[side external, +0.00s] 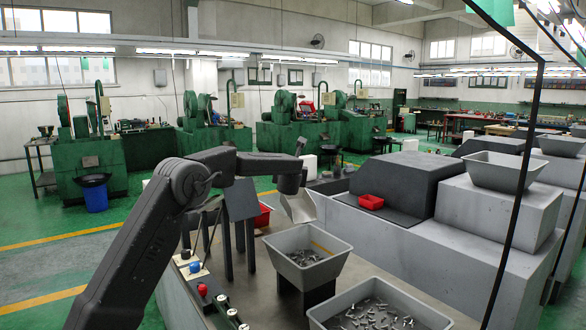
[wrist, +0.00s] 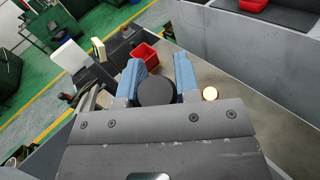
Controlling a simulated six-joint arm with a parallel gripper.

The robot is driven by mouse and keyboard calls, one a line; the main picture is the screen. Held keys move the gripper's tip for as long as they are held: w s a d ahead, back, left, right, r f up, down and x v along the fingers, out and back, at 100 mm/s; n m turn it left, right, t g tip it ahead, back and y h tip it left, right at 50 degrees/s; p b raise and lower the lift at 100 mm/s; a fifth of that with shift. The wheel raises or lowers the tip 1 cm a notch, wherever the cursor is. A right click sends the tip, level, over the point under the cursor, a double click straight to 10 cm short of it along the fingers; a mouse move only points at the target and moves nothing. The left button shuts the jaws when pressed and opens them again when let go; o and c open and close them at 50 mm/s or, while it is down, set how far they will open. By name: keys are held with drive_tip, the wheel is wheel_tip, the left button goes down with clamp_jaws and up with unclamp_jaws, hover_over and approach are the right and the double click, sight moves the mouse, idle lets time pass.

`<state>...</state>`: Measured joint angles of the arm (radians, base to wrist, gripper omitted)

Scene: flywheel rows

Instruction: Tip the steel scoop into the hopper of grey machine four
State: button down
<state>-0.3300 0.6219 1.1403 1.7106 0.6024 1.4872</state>
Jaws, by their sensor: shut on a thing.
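The steel scoop (side external: 300,207) hangs tilted below my gripper (side external: 291,183) in the side view. It is above and behind a grey hopper (side external: 342,250) with small metal parts in it, apart from its rim. In the wrist view, the blue fingers of my gripper (wrist: 158,82) are shut on a round black piece (wrist: 157,92), which seems to be the scoop's handle. The scoop's pan does not show there, and I cannot see what is in it. I cannot tell which hopper belongs to machine four.
A second grey bin (side external: 434,318) with metal parts stands at the front. An empty-looking hopper (side external: 497,170) sits on a grey machine (side external: 495,205) at the right. Red trays (side external: 370,202) (side external: 262,215) lie nearby. A dark post (side external: 514,190) crosses the right side.

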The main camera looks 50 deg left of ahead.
drive_tip(key=shift+w+a+f+n+g+h, duration=0.15)
drive_tip(key=shift+a+f+n+g+h, duration=0.15)
drive_tip(key=shift+a+f+h, duration=0.3)
drive_tip(key=shift+a+f, duration=0.15)
drive_tip(key=shift+w+a+f+n+g+h, duration=0.1)
drive_tip(key=shift+a+f+n+g+h, duration=0.25)
drive_tip(key=shift+f, duration=0.4)
drive_tip(key=shift+w+a+f+n+g+h, duration=0.15)
drive_tip(key=shift+a+f+h, duration=0.3)
drive_tip(key=shift+f, duration=0.25)
